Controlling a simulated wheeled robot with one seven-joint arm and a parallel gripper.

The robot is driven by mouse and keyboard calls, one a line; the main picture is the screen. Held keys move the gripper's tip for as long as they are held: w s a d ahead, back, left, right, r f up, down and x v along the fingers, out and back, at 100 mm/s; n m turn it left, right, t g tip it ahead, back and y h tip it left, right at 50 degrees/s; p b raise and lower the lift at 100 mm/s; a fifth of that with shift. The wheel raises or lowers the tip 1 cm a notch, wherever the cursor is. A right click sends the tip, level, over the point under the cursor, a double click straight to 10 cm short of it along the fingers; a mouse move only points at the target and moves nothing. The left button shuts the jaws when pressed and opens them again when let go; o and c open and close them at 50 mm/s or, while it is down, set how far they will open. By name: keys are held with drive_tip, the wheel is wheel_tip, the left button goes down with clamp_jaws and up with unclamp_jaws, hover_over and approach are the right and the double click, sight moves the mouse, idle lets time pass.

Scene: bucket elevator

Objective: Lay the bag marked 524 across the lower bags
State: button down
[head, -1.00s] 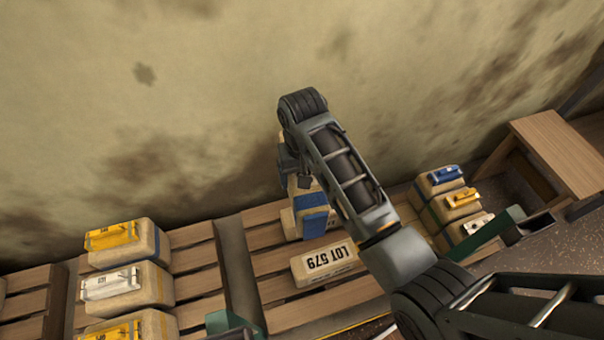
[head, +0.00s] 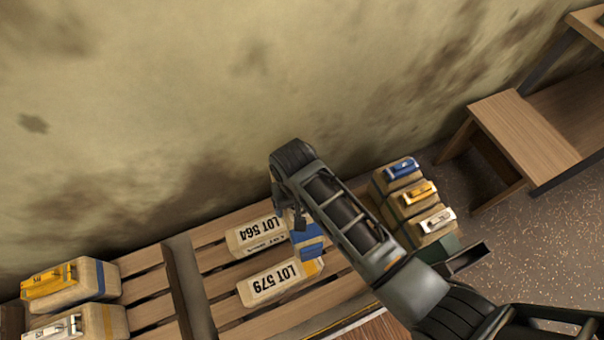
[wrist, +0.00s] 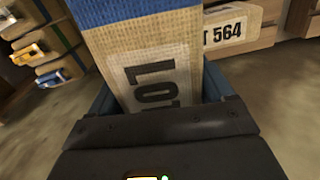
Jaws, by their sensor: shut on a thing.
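My gripper (wrist: 155,92) is shut on a tan woven bag (wrist: 145,45) with a blue band. Its label reads "LOT", but the number is hidden by the gripper. In the head view the held bag (head: 308,241) is partly covered by my arm, at the right ends of two lower bags. Whether it touches them I cannot tell. The lower bags, LOT 564 (head: 256,237) and LOT 579 (head: 279,281), lie side by side on a slatted pallet (head: 215,265).
Stacked bags with blue, yellow and white clips (head: 415,192) stand right of the pallet. More clipped bags (head: 75,285) lie at the left. A wooden bench (head: 520,120) stands at the right. The stained wall (head: 150,110) rises behind the pallet.

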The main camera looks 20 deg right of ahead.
sight(290, 217)
drive_tip(key=shift+n, duration=0.4)
drive_tip(key=s+a+p, duration=0.1)
drive_tip(key=s+a, duration=0.1)
drive_tip(key=s+a+p, duration=0.1)
drive_tip(key=shift+s+r+p, duration=0.25)
drive_tip(key=shift+p, duration=0.05)
drive_tip(key=shift+s+a+f, duration=0.25)
drive_tip(key=shift+s+a, duration=0.1)
drive_tip(key=shift+s, duration=0.25)
drive_tip(key=shift+f+b, duration=3.5)
drive_tip(key=shift+f, duration=0.4)
drive_tip(key=shift+f, duration=0.55)
